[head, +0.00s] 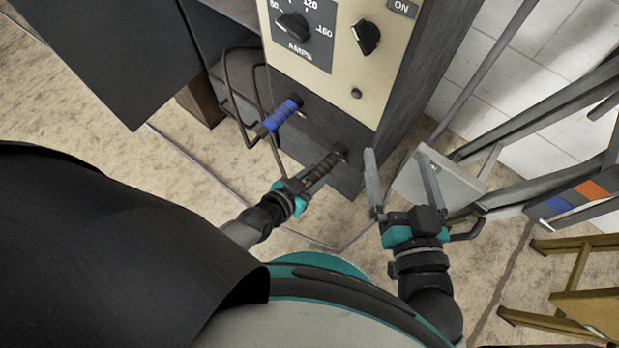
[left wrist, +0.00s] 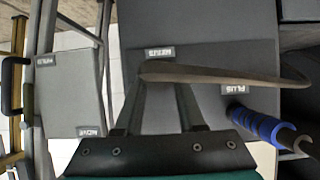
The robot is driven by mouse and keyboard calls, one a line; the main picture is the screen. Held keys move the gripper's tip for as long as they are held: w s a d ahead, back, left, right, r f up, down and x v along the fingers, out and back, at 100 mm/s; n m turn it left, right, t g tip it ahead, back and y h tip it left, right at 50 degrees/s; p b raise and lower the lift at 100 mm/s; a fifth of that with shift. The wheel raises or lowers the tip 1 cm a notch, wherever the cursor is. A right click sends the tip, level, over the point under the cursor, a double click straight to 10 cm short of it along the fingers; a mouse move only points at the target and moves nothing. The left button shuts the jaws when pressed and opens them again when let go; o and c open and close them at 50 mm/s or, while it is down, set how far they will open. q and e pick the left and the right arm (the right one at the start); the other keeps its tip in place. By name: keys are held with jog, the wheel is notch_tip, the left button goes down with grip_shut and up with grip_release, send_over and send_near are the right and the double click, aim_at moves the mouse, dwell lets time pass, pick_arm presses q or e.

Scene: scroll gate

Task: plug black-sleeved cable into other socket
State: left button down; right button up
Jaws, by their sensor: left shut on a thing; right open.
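The black-sleeved cable's dark brown-black sleeve (head: 325,166) is in my left gripper (head: 308,183), low in front of the machine's dark lower front (head: 315,130). Its far end meets a round socket (head: 342,151); I cannot tell how deep it sits. In the left wrist view my left gripper (left wrist: 155,85) points at this front, and a brown cable (left wrist: 225,76) arcs right from its fingertips. A label reading MINUS (left wrist: 160,52) is just above them, and a PLUS label (left wrist: 233,88) is above the blue-sleeved plug (left wrist: 262,127). My right gripper (head: 399,182) is open and empty.
The blue-sleeved plug (head: 278,116) sticks out left of my left gripper, with loose cable (head: 232,105) beside it. A pale grey box (head: 462,178) stands behind my right gripper. Metal rails (head: 545,112) and a yellow step frame (head: 585,250) are at right.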

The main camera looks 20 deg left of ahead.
pick_arm(q)
jog(key=shift+w+d, duration=0.1)
jog(key=shift+w, duration=0.1)
dwell(0.9)
jog(key=shift+w+r+p, duration=0.1)
jog(key=shift+w+p, duration=0.05)
jog(key=shift+p, duration=0.3)
dwell(0.4)
jog(key=shift+w+d, duration=0.1)
jog(key=shift+w, duration=0.1)
jog(key=shift+s+p, duration=0.15)
jog(key=shift+p, duration=0.25)
dwell(1.1)
jog(key=shift+w, duration=0.2)
dwell(0.5)
jog(key=shift+c, duration=1.7)
grip_release()
jog(key=shift+o, duration=0.3)
